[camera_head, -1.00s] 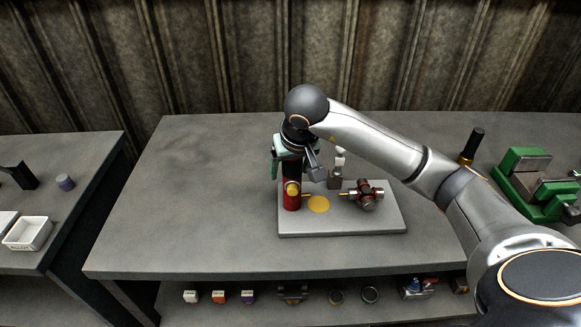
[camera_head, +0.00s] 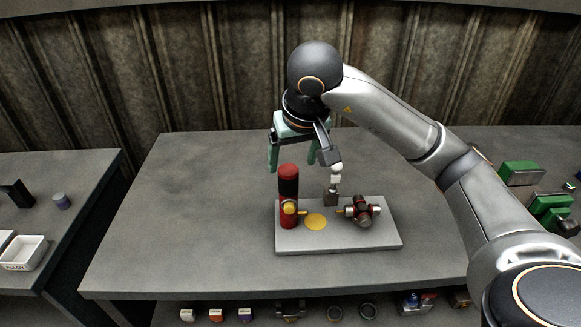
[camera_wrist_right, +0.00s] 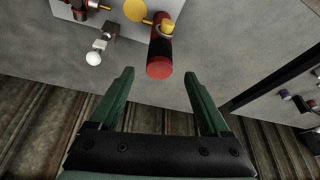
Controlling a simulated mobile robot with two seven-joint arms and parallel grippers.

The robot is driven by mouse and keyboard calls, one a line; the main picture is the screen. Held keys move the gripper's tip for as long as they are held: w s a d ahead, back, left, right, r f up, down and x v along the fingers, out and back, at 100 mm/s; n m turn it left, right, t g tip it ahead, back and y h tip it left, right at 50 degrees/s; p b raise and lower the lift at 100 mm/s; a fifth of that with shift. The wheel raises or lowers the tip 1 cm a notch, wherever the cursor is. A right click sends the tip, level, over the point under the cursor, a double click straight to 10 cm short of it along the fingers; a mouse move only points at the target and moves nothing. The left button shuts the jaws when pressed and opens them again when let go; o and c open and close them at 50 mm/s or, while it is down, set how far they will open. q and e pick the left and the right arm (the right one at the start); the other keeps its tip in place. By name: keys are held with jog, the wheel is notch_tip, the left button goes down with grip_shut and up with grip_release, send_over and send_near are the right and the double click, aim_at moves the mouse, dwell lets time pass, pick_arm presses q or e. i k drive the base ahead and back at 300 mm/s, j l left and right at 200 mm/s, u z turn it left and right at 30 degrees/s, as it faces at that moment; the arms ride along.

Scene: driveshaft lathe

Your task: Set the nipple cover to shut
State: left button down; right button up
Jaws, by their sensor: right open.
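A light grey plate (camera_head: 380,239) on the bench carries an upright red cylinder (camera_head: 287,188) with a dark band. A yellow knob (camera_head: 290,208) is on the cylinder's side, and a flat yellow disc (camera_head: 316,222) shows beside it. A red and steel cross joint (camera_head: 362,210) is at the plate's right. I cannot tell for certain which yellow part is the nipple cover. My right gripper (camera_head: 291,166) is open and empty, behind and above the cylinder. In the right wrist view, the red cylinder (camera_wrist_right: 160,57) shows beyond its spread fingers, apart from them. My left gripper is not in view.
A small grey block with a white ball-ended lever (camera_head: 331,190) stands at the plate's back edge. Green machine parts (camera_head: 550,212) are at the far right. A white tray (camera_head: 25,253) is on the left table. The bench's left part is clear.

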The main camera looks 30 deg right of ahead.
aim_at(335, 178)
jog(key=z, duration=1.4)
